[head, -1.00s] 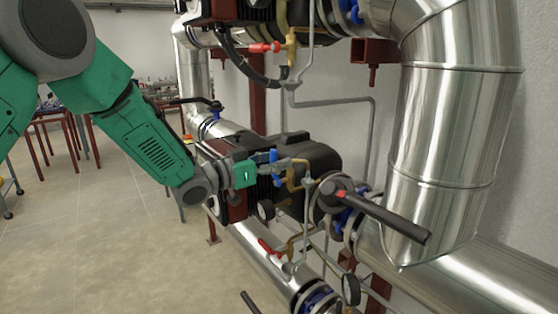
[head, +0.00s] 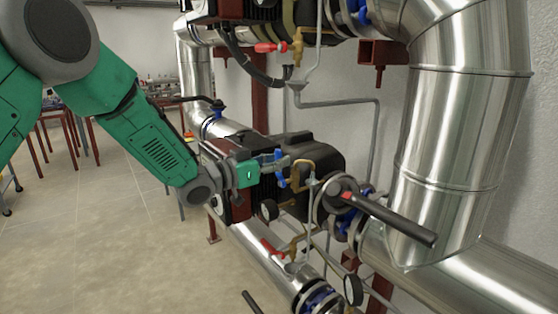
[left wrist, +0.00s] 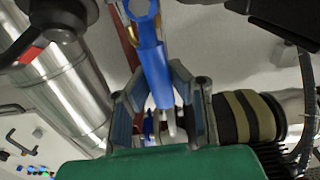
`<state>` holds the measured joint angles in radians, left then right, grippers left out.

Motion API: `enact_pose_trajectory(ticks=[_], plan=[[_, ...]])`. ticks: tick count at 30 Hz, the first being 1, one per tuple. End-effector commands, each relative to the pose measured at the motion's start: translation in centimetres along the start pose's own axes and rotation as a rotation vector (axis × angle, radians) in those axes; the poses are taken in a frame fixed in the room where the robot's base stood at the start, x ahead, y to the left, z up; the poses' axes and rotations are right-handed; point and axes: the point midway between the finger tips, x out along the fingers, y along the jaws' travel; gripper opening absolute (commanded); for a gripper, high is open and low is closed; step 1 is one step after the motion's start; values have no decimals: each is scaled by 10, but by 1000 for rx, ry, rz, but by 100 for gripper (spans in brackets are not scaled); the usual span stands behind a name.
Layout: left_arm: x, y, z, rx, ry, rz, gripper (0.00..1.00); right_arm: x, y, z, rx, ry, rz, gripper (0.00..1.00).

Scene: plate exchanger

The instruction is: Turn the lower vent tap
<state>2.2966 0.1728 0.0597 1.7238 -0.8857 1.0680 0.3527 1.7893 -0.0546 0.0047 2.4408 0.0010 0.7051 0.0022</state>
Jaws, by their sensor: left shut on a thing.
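In the left wrist view the blue handle (left wrist: 155,70) runs down between the two fingers of the left gripper (left wrist: 163,108). The handle's gripped end is partly hidden by the fingers. My right gripper is not in view.
A red-handled tap (head: 271,249) sits below and another red-handled tap (head: 270,47) above. A large black lever (head: 395,220) sticks out at the right, near thick shiny pipes (head: 455,130). Open floor (head: 120,240) lies at left.

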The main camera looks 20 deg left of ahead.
Motion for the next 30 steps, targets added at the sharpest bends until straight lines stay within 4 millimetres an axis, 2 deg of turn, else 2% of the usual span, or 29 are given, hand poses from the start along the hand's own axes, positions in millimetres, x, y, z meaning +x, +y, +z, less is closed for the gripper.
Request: enact_pose_trajectory(ticks=[8, 15, 30], plan=[[-1, -14, -4, -167, 4, -7, 0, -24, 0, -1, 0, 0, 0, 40], [-2, -28, 1, -386, 4, -8, 0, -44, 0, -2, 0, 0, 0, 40], [-2, -47, 21, -862, 7, -7, 0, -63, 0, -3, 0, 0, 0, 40]])
